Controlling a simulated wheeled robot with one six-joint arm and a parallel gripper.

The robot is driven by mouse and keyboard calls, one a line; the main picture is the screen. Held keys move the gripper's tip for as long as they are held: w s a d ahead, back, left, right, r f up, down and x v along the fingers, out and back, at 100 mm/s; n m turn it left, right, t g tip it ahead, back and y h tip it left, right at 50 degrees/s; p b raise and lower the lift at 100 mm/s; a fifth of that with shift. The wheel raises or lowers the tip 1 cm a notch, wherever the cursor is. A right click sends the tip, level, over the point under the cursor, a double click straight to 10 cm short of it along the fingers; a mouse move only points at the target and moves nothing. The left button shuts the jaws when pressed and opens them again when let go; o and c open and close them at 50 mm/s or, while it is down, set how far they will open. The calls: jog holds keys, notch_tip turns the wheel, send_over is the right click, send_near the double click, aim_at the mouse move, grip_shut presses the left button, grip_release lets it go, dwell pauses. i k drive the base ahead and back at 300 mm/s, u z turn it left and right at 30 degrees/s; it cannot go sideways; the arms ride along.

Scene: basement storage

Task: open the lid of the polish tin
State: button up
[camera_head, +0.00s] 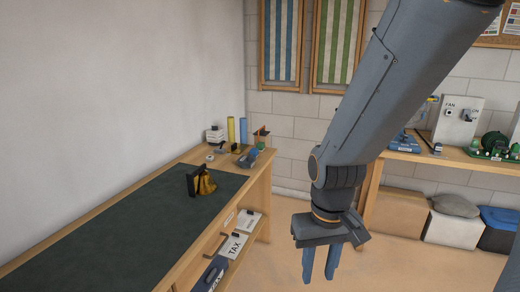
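My gripper (321,268) hangs pointing down in front of the right end of the desk, over the floor. Its two blue fingers are apart with nothing between them. I cannot make out a polish tin or its lid for certain. A yellow and black object (206,184) stands on the dark green mat of the desk, well left of my gripper; its exact kind is unclear. A small pale round thing (210,158) lies at the desk's far end, too small to identify.
A second bench (455,158) at the right carries a FAN switch panel (458,118), with boxes beneath.

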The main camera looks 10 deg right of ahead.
aim_at(247, 161)
jog(key=u, duration=0.1)
jog(key=i, duration=1.95)
jog(key=z, duration=0.35)
